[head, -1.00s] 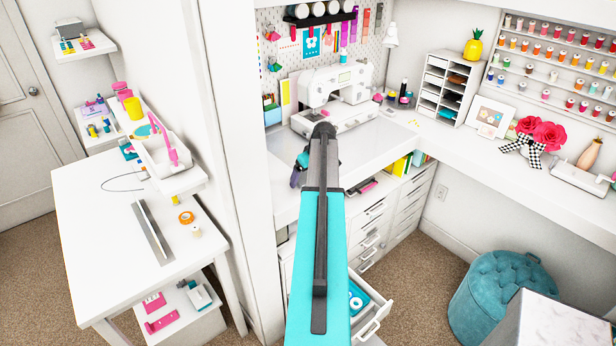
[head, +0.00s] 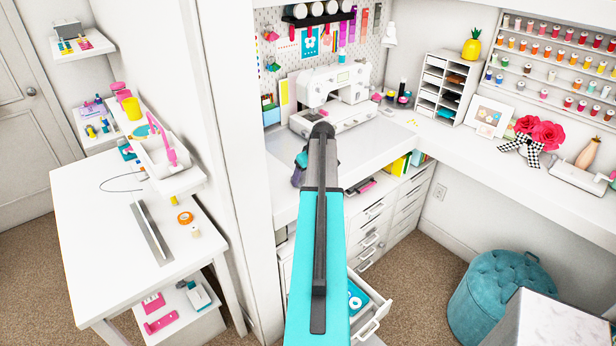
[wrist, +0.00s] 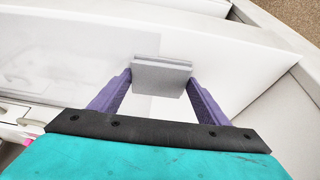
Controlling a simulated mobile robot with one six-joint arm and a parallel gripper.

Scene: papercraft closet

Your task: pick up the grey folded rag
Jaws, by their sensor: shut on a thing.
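The grey folded rag (wrist: 161,76) shows in the wrist view as a small flat, layered block between the two purple fingertips. My gripper (wrist: 160,84) is shut on it, with one finger at each side. White surfaces lie behind the rag; I cannot tell how far it is above them. In the head view my gripper (head: 299,174) is mostly hidden behind my teal arm, in front of the desk edge, and the rag cannot be seen there.
A white desk (head: 390,150) with a sewing machine (head: 335,98) stands behind my arm. An open lower drawer (head: 372,318) juts out beside my arm. A white side table (head: 90,215) is at left and a teal stool (head: 503,292) at right.

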